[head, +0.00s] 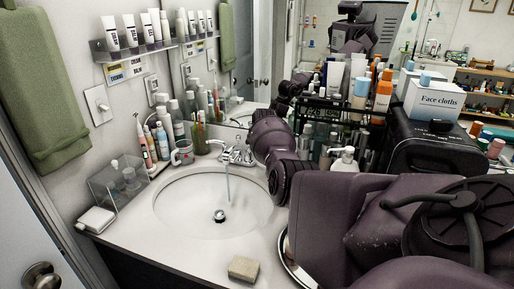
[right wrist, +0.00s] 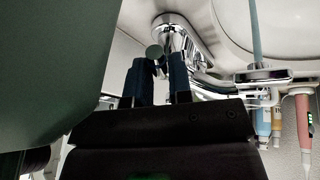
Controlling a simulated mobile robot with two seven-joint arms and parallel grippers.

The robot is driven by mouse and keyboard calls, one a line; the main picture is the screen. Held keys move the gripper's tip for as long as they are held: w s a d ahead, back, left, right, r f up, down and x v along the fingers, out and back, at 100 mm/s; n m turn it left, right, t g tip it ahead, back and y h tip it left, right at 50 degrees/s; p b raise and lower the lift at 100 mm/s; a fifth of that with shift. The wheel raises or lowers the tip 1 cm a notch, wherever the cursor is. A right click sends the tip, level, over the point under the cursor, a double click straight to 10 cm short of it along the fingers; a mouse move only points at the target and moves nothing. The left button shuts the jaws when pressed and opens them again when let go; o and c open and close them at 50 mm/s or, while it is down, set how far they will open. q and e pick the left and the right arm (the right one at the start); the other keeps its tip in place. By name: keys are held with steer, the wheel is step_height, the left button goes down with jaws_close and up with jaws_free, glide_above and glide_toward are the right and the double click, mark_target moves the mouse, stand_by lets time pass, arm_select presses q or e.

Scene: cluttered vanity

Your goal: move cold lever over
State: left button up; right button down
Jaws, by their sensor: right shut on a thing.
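The chrome faucet (head: 226,153) stands at the back rim of the white sink (head: 180,200). A thin bluish stream of water (head: 228,180) falls from its spout into the basin. My right arm reaches in from the right to the faucet's right side, and its wrist hides most of that side in the head view. In the right wrist view, which looks upside down, my right gripper (right wrist: 161,62) has its dark fingers on either side of the cold lever (right wrist: 160,70), shut on it. The faucet body (right wrist: 183,38) and spout (right wrist: 262,75) show beside it. My left gripper is not in view.
A soap bar (head: 243,268) lies on the front counter. A mug (head: 182,153), toothbrush (head: 142,140) and bottles stand behind the basin's left side. A pump bottle (head: 343,163) and a crowded rack (head: 330,115) stand close to my right arm.

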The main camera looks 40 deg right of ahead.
steer(key=c, duration=1)
jaws_free()
steer(key=shift+c, duration=0.2)
